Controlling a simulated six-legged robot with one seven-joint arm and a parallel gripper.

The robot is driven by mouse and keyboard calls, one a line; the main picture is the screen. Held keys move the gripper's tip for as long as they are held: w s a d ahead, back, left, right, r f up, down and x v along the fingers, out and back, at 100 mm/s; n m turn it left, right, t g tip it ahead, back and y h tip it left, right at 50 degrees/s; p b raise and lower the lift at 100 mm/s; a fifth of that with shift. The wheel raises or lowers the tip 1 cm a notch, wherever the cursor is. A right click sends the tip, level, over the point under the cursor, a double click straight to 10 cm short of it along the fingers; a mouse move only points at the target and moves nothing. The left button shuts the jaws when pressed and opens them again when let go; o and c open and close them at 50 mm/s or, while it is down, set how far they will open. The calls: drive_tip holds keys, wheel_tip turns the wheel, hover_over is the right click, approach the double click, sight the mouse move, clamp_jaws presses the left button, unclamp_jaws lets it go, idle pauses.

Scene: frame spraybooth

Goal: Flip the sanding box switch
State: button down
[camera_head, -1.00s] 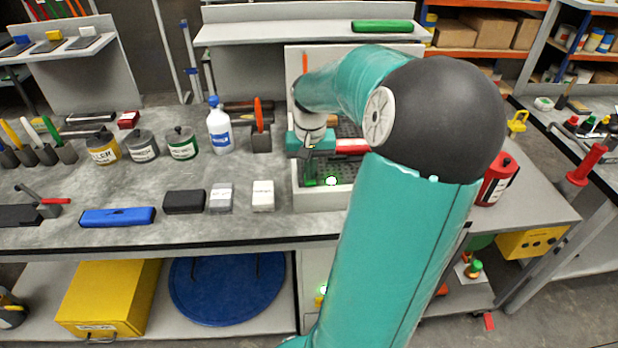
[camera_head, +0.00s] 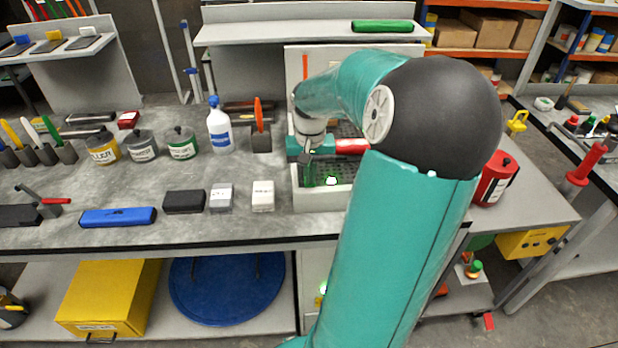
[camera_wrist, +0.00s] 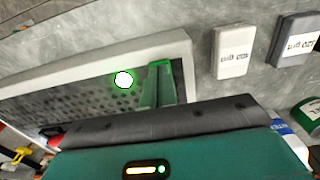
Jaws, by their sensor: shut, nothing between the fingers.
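The sanding box (camera_head: 322,201) is a light grey open box with a perforated grid, set on the bench behind my arm. It also shows in the wrist view, with its rim (camera_wrist: 110,58) across the upper left. A white-and-green lit spot (camera_head: 332,180) glows on the box's inner side and shows in the wrist view (camera_wrist: 123,79). I cannot tell whether it is the switch or a lamp. My gripper (camera_head: 308,180) points down into the box's left part. Its shut, empty fingers (camera_wrist: 161,84) are left of the lit spot in the head view, apart from it.

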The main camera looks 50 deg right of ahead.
drive_tip(key=shift+r, duration=3.5)
